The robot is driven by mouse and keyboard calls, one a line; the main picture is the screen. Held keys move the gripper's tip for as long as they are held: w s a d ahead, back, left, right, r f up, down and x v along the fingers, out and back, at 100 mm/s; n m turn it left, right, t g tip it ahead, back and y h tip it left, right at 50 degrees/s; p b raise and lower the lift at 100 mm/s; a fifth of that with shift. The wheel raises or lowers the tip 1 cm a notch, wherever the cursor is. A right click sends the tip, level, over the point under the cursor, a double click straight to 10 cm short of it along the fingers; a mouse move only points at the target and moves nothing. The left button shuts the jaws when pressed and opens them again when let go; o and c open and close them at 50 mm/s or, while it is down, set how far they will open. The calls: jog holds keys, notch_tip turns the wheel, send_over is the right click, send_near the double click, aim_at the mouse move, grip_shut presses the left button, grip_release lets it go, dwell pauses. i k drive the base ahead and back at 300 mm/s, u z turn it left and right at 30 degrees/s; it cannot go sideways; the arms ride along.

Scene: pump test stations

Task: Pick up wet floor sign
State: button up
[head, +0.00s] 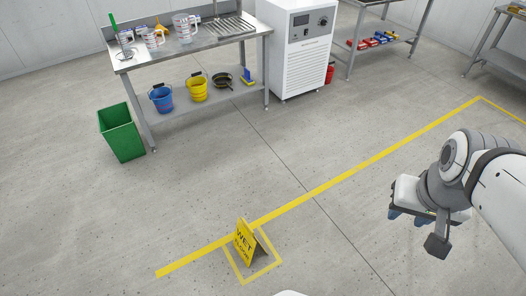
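The yellow wet floor sign (243,242) stands upright as a small A-frame on the grey floor, at the lower middle of the head view. It stands within a yellow taped square (273,263) beside a long yellow floor line. My gripper (408,217) is at the right of the view, well apart from the sign and to its right. It is seen from above and behind, and the wrist hides much of the fingers. Whether it is open or shut does not show.
A steel bench (190,45) with jugs above and buckets below stands at the back left. A green bin (121,132) stands beside it. A white cabinet unit (298,45) and a shelf rack (385,40) are further right. The floor around the sign is clear.

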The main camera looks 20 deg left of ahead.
aim_at(244, 242)
jog(key=u, duration=0.6)
jog(key=i, duration=0.95)
jog(key=u, duration=0.5)
jog(key=k, duration=0.95)
jog(key=u, duration=0.15)
jog(key=i, duration=0.95)
jog(key=z, duration=0.1)
